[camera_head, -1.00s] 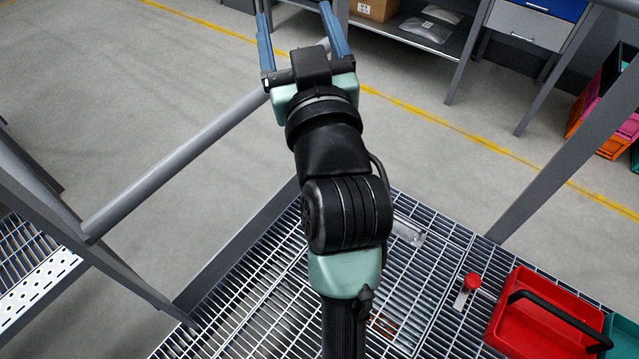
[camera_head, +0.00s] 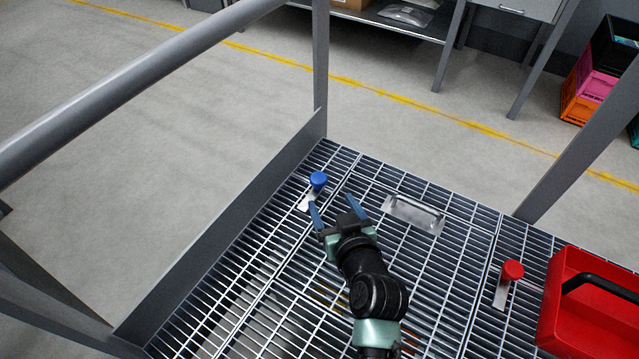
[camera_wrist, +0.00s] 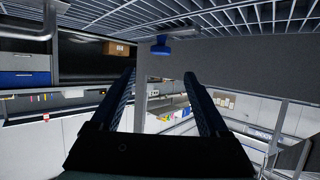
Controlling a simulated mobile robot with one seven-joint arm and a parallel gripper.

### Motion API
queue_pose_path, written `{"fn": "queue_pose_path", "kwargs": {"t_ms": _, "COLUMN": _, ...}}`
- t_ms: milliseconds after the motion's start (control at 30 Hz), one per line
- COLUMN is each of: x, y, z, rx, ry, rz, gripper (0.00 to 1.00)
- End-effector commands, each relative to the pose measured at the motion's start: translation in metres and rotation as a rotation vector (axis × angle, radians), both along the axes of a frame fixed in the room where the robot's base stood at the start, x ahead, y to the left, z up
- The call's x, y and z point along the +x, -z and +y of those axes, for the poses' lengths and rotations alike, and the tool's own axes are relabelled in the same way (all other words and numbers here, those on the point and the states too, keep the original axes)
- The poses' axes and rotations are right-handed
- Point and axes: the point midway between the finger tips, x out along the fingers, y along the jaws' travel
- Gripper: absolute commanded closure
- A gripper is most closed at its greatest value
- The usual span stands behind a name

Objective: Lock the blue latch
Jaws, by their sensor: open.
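The blue latch (camera_head: 318,181) is a round blue knob on a small metal plate, set in the grated floor near the left toe board. My gripper (camera_head: 331,204) is low over the grating, just on the near side of the latch. Its two blue fingers are spread apart with nothing between them. In the wrist view, which looks upside down, the blue latch (camera_wrist: 160,47) shows beyond the fingertips of my gripper (camera_wrist: 160,76), apart from them.
A red latch (camera_head: 512,270) and a red toolbox (camera_head: 558,322) with a black handle are at the right. A recessed metal handle plate (camera_head: 413,214) lies in the grating right of my gripper. A grey toe board (camera_head: 240,215) and railing post (camera_head: 320,65) border the latch's side.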

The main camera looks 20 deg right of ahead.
Motion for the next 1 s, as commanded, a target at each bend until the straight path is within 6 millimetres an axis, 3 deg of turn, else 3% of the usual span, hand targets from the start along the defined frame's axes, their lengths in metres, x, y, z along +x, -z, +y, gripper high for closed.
{"fn": "queue_pose_path", "kwargs": {"t_ms": 300, "x": 0.061, "y": 0.028, "z": -0.007, "rx": -0.001, "ry": -0.002, "rz": -0.003, "gripper": 0.22}}
{"fn": "queue_pose_path", "kwargs": {"t_ms": 500, "x": 0.087, "y": 0.038, "z": -0.01, "rx": 0.0, "ry": -0.001, "rz": -0.002, "gripper": 0.22}}
{"fn": "queue_pose_path", "kwargs": {"t_ms": 967, "x": 0.098, "y": 0.04, "z": -0.011, "rx": 0.0, "ry": -0.001, "rz": -0.001, "gripper": 0.22}}
{"fn": "queue_pose_path", "kwargs": {"t_ms": 1000, "x": 0.098, "y": 0.04, "z": -0.011, "rx": 0.0, "ry": -0.001, "rz": -0.001, "gripper": 0.25}}
